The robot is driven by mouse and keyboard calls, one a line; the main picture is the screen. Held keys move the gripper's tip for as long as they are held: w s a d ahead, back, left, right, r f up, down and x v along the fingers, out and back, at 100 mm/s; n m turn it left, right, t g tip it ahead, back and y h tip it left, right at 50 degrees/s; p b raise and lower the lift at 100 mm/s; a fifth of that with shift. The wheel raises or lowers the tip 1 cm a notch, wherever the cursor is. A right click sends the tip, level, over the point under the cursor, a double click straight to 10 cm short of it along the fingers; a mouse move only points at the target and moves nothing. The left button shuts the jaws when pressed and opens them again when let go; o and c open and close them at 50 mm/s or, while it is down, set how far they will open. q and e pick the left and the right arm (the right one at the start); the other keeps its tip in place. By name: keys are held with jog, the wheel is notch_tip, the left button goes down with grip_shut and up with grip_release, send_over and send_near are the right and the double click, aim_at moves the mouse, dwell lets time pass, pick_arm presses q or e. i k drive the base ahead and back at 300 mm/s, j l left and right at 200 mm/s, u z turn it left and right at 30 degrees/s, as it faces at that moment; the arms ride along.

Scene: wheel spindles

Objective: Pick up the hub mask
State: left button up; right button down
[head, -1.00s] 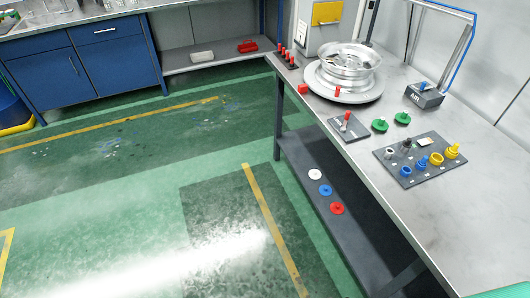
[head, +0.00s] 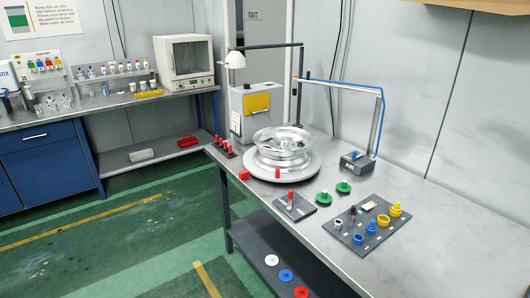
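No part is labelled as the hub mask, so I cannot tell for certain which one it is. Round flanged discs lie on the lower shelf: a white disc (head: 271,260), a blue disc (head: 286,275) and a red disc (head: 301,292). Two green knobbed discs lie on the tabletop, one nearer (head: 323,198) and one farther (head: 344,187). A silver wheel rim (head: 282,143) lies on a round grey turntable (head: 258,168). Neither of my grippers is in view.
A grey tray (head: 341,236) holds blue and yellow fittings on the metal workbench (head: 450,225). A small plate with a red-topped pin (head: 293,206) lies left of it. A lamp and a blue-edged frame (head: 378,125) rise behind. The bench's right part is clear.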

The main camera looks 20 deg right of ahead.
aim_at(343, 187)
jog(key=z, duration=1.2)
